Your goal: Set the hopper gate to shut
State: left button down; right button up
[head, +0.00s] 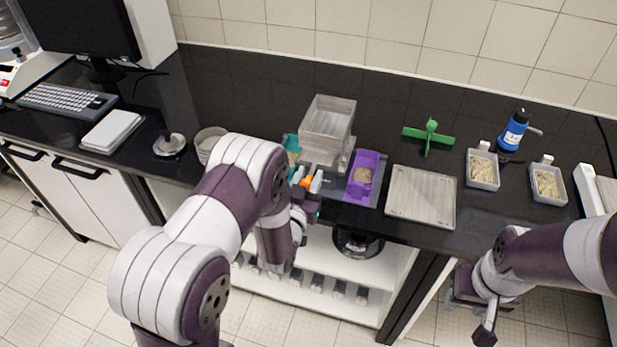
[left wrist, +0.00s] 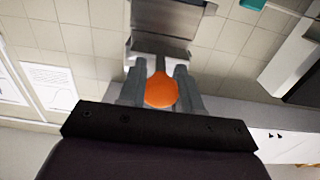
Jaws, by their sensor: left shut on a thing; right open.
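The metal hopper (head: 328,118) stands near the front of the black counter, with an open box top. An orange gate knob (head: 307,181) shows low at its front; in the left wrist view the orange knob (left wrist: 161,90) sits between my fingers, below the metal body (left wrist: 165,18). My left gripper (head: 308,184) is shut on this knob, and its fingers (left wrist: 160,92) press on both sides of it. How far the gate is open is hidden. My right gripper (head: 486,325) is open and empty at lower right, in front of the counter and away from the hopper.
A purple tray (head: 376,163) with grain is right of the hopper, and a teal container (head: 291,142) is left of it. A grey plate (head: 421,195), green cross-shaped piece (head: 430,134), grain tubs (head: 484,184) and blue bottle (head: 515,132) stand further right.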

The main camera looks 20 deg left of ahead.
aim_at(315, 163)
pick_arm(q)
jog(key=w+b, duration=0.3)
jog(key=w, duration=0.2)
jog(key=shift+d+f, duration=0.1)
jog(key=shift+f, duration=0.05)
jog(key=shift+r, duration=0.3)
jog(key=c, duration=0.8)
grip_release()
jog(key=shift+w, duration=0.3)
jog(key=s+b, duration=0.2)
jog(key=s, duration=1)
jog(key=shift+s+a, duration=0.2)
jog(key=shift+s, duration=0.2)
